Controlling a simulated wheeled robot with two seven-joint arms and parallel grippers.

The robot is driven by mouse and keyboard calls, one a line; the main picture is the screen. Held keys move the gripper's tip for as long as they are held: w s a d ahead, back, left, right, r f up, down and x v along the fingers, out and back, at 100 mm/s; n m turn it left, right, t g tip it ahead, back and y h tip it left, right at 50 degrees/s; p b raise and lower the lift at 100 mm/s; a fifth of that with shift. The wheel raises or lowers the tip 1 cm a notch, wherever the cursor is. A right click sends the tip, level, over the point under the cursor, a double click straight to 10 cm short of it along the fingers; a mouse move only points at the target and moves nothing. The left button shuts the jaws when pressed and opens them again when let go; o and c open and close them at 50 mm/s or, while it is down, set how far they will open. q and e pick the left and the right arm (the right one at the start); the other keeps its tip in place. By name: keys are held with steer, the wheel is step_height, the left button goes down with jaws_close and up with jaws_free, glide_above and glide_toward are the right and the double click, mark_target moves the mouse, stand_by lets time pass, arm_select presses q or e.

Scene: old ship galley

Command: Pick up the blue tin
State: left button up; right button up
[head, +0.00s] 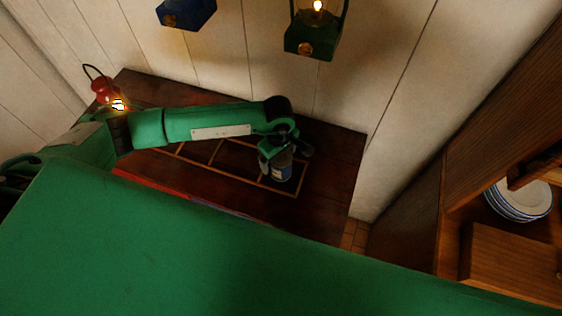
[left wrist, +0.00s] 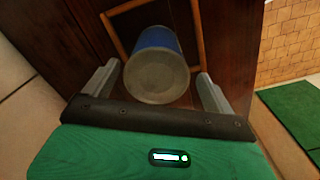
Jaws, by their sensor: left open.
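The blue tin (left wrist: 157,68) shows in the left wrist view between the two open fingers of my left gripper (left wrist: 158,88). Its round grey end faces the camera and its blue side shows behind. I see dark gaps between each finger and the tin. In the head view the tin (head: 282,169) stands in the right part of a wooden rack (head: 240,179) on the dark table. My left gripper (head: 277,158) is over it there and hides part of it. My right gripper is not in view.
A red lantern (head: 104,92) stands at the table's back left. A green lantern (head: 314,40) and a blue one (head: 185,12) hang above. A wooden cabinet with stacked plates (head: 520,199) is at the right. The dark table (head: 325,190) is bare right of the rack.

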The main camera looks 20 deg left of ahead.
arm_select(q)
steer(key=f+p, duration=0.2)
steer(key=f, duration=0.1)
steer(key=shift+d, duration=0.35)
steer(key=shift+f, duration=0.6)
steer(key=c, duration=1.3)
steer(key=shift+w, duration=0.1)
steer(key=shift+c, duration=0.3)
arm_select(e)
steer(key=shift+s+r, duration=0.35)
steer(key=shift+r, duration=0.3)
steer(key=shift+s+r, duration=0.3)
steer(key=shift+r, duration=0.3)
arm_select(q)
steer(key=shift+r, duration=0.15)
